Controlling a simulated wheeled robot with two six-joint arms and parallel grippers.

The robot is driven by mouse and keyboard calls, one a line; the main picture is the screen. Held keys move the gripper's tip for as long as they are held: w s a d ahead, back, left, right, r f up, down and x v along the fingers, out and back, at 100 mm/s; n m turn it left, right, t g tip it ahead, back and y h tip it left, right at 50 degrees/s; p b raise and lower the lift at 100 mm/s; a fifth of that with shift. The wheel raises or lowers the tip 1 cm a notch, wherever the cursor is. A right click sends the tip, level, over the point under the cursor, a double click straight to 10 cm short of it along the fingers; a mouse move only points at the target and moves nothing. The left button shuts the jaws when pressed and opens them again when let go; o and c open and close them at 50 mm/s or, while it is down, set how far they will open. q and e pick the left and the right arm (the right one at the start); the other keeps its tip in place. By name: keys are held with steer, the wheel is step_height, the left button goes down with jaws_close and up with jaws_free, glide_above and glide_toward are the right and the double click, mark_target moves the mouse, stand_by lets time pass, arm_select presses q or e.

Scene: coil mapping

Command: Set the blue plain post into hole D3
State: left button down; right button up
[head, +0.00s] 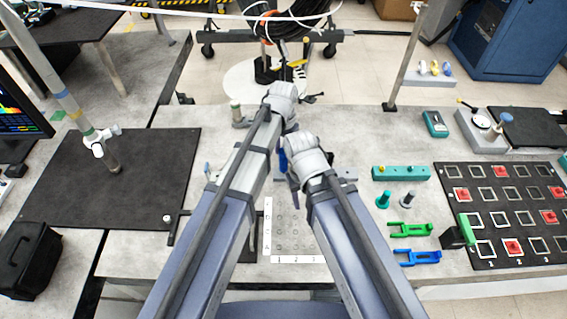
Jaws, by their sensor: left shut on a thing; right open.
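The hole board, with white label strips lettered along its left side (267,230) and numbered along its front (297,259), lies between my arms. Its right part is hidden by my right arm. My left gripper (284,143) points down above the back of the board, its fingers mostly hidden. A blue piece (283,161), apparently the blue plain post, shows under it, and the gripper is shut on it. It looks roughly upright; its lower end is unclear. Hole D3 cannot be made out. My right gripper (294,187) is open, close in front and to the right, mostly hidden by its wrist.
To the right stand a teal post (383,200), a grey post (408,199) and a teal block (401,173). Green (410,230) and blue (418,258) forked pieces lie nearby. A black grid panel (500,205) is farther right. A dark mat (130,180) lies left.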

steer(key=shift+r, duration=0.1)
arm_select(q)
step_height(320, 180, up, 4)
steer(key=p, duration=0.3)
steer(key=shift+f+p, duration=0.15)
steer(key=shift+p, duration=0.15)
arm_select(e)
step_height(320, 180, up, 3)
steer(key=shift+r, duration=0.2)
arm_select(q)
steer(key=shift+f, duration=0.1)
